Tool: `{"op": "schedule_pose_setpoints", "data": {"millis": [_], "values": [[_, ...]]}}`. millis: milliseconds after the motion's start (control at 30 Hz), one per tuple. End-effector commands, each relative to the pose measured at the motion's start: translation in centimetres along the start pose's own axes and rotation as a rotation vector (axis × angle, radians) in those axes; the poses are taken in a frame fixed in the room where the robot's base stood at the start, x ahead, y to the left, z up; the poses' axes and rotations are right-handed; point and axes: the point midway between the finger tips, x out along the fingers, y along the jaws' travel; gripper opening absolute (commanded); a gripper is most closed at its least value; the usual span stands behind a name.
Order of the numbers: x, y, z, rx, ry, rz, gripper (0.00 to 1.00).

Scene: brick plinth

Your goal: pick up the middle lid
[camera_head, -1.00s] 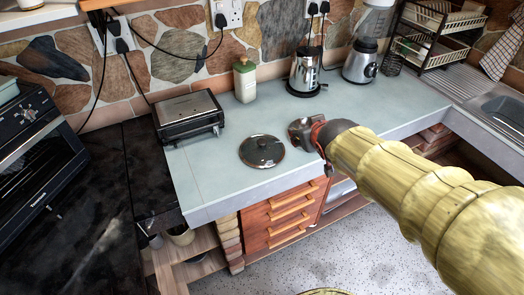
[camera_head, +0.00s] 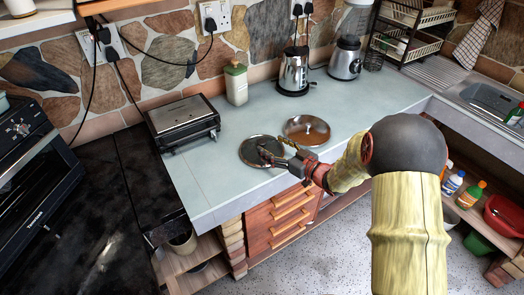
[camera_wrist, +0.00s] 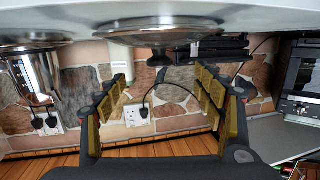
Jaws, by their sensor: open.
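Two round glass lids with metal rims lie on the grey counter. The left lid (camera_head: 254,144) is dark, and my gripper hides part of it. The other lid (camera_head: 306,128) looks brownish and sits just right and farther back. I cannot tell which is the middle one; my arm may hide another. My gripper (camera_head: 276,156) is open and empty, low over the right part of the left lid. In the wrist view, which is upside down, the left lid (camera_wrist: 160,30) and its dark knob (camera_wrist: 159,58) show ahead, between and beyond the open fingers (camera_wrist: 160,80).
A sandwich press (camera_head: 184,120) stands left, with a green-topped bottle (camera_head: 236,84) behind the lids. A kettle (camera_head: 293,72) and a blender (camera_head: 346,60) stand at the back right. The counter (camera_head: 205,185) is clear at front left.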

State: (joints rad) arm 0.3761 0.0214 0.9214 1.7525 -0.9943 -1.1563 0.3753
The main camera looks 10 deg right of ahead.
Motion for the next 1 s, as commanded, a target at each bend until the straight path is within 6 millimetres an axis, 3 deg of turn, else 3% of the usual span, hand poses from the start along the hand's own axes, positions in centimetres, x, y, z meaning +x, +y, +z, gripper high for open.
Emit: {"op": "schedule_pose_setpoints", "data": {"millis": [533, 767, 1000], "values": [[5.9, -0.1, 1.3, -0.001, -0.002, 0.001, 0.69], [6.2, 0.0, 1.1, -0.001, -0.001, 0.002, 0.69], [6.2, 0.0, 1.1, -0.001, -0.001, 0.002, 0.56]]}}
